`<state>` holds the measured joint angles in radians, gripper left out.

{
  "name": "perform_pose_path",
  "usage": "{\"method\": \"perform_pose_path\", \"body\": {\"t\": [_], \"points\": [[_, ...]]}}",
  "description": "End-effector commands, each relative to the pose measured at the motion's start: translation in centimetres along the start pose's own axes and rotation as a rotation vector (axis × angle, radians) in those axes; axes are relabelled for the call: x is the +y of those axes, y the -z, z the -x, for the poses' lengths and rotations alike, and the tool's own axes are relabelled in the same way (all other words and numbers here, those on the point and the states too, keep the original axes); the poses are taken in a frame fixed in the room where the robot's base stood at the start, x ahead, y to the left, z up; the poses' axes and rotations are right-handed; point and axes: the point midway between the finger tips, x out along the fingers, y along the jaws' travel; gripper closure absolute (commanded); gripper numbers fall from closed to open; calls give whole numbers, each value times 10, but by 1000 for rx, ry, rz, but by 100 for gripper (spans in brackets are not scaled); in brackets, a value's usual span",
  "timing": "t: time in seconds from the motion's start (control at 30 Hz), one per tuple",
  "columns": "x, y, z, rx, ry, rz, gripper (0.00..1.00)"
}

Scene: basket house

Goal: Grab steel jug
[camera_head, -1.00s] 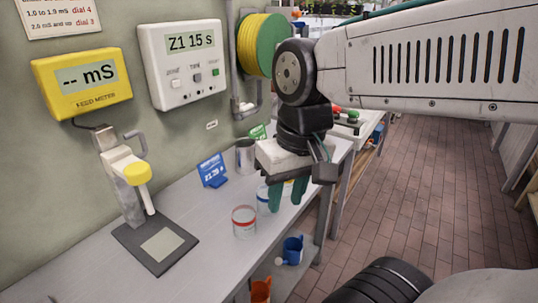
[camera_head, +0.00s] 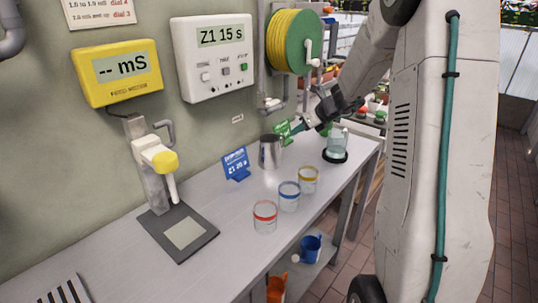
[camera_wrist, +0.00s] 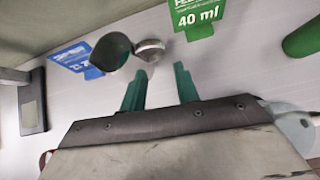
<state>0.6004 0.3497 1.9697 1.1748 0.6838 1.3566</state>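The steel jug (camera_head: 271,152) stands upright on the grey bench, between the blue card and the green card. In the wrist view a dark round opening (camera_wrist: 112,52), which looks like the jug's, lies ahead and left of the fingers. A small silvery round part beside it is hard to identify. My gripper (camera_head: 299,127) is up and to the right of the jug in the head view, with its fingers toward the jug. In the wrist view my gripper (camera_wrist: 160,85) has its two teal fingers apart, with nothing between them.
A blue card (camera_head: 236,165) and a green card (camera_head: 284,131) flank the jug. Jars with red (camera_head: 265,217), blue (camera_head: 289,197) and yellow (camera_head: 308,180) bands stand in front. A clear vessel (camera_head: 337,146) on a black base is to the right. A hose reel (camera_head: 291,42) hangs above.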

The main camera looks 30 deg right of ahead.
Motion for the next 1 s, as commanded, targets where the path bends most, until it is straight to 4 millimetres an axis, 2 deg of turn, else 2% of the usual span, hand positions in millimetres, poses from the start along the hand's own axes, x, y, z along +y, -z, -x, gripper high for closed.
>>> {"method": "perform_pose_path", "body": {"t": [0.53, 0.67, 0.87, 0.97, 1.0], "points": [[-5, 1, -70, 0, 1, -14, 69], [-6, 0, -77, -1, 2, -13, 69], [-6, 0, -77, -2, 2, -13, 69], [-6, 0, -77, -1, 2, -12, 97], [-6, 0, -77, -1, 2, -12, 100]]}}
